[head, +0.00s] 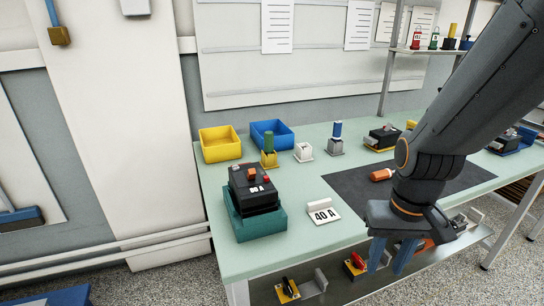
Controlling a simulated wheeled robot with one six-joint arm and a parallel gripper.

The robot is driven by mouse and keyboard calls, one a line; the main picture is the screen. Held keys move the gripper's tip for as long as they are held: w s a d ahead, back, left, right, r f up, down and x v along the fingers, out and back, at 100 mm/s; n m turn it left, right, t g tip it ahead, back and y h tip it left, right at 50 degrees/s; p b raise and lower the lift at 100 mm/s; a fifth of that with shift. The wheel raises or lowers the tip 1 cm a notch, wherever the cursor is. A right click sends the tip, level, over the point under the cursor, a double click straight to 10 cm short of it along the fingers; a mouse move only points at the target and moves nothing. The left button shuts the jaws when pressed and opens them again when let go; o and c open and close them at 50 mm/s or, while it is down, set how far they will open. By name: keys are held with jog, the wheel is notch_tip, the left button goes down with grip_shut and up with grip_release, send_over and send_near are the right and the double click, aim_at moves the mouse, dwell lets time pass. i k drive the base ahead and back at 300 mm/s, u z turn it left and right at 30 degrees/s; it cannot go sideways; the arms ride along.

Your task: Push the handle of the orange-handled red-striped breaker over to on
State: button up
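A black breaker (254,196) sits in a teal base (262,228) at the front left of the table. On its top are an orange handle (251,174) and a small red part (267,180). I cannot make out a red stripe on it, nor read its on and off marks. My gripper (390,266) hangs at the table's front edge, well to the right of the breaker and touching nothing that I can see. Its two blue-grey fingers point down and stand apart, with nothing seen between them.
A "40 A" sign (323,213) stands between breaker and gripper. Yellow (220,152) and blue (271,142) bins stand behind the breaker. A dark mat (350,184) with an orange object (381,174) lies right. More devices sit on the lower shelf (345,286).

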aim_at(252, 172)
jog(key=u, duration=1.1)
